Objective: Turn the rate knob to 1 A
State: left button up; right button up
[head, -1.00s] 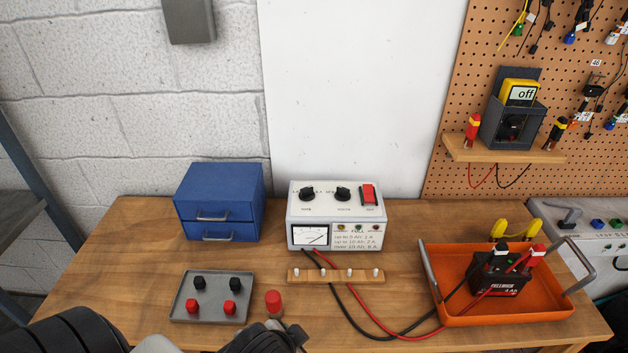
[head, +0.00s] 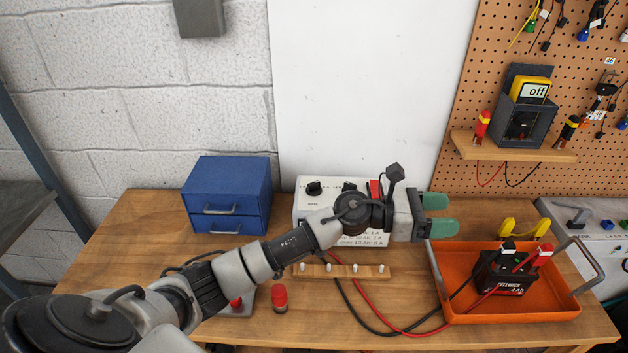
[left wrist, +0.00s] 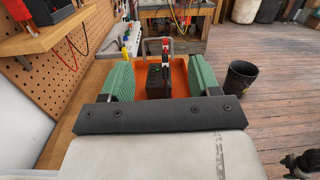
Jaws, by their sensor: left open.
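The white charger box (head: 301,213) stands on the bench against the white panel. Its left black knob (head: 314,188) shows clearly, with a small label below too blurred to read surely. A second black knob (head: 349,186) and a red switch (head: 376,187) show behind my left arm, which hides much of the front, including the meter. My left gripper (head: 440,214) is open and empty, to the right of the box, its green fingers pointing right, away from the knobs. In the left wrist view its fingers (left wrist: 159,82) frame the orange tray. My right gripper is not in view.
An orange tray (head: 482,313) holding a black battery (head: 499,274) is just beyond the fingers. A wooden peg strip (head: 345,271) and cables lie before the box. A blue drawer cabinet (head: 226,187) stands left. A shelf with a meter (head: 530,91) hangs upper right.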

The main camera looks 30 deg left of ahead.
pick_arm(q)
jog(key=w+a+f+m+g+y, duration=0.1)
jog(key=a+m+g+y, duration=0.1)
jog(key=a+m+y, duration=0.1)
jog(key=w+a+f+m+g+y, duration=0.1)
jog(key=w+a+m+g+y, duration=0.1)
jog(key=a+m+y, duration=0.1)
jog(key=w+a+f+m+g+y, duration=0.1)
jog(key=w+a+m+g+y, duration=0.1)
jog(key=a+m, duration=0.3)
jog(key=shift+a+g+y, duration=0.3)
jog(key=shift+a+y, duration=0.3)
jog(key=shift+a, duration=0.5)
jog(key=a+r+m+g+y, duration=0.1)
jog(key=a+r+y, duration=0.25)
jog(key=a, duration=0.65)
jog(key=r+g+y, duration=0.2)
jog(key=y, duration=0.2)
send_over(314, 183)
jog(key=shift+h, duration=0.25)
notch_tip(314, 183, down, 9)
jog(key=p, duration=0.3)
jog(key=shift+f, duration=0.75)
jog(key=c, duration=0.9)
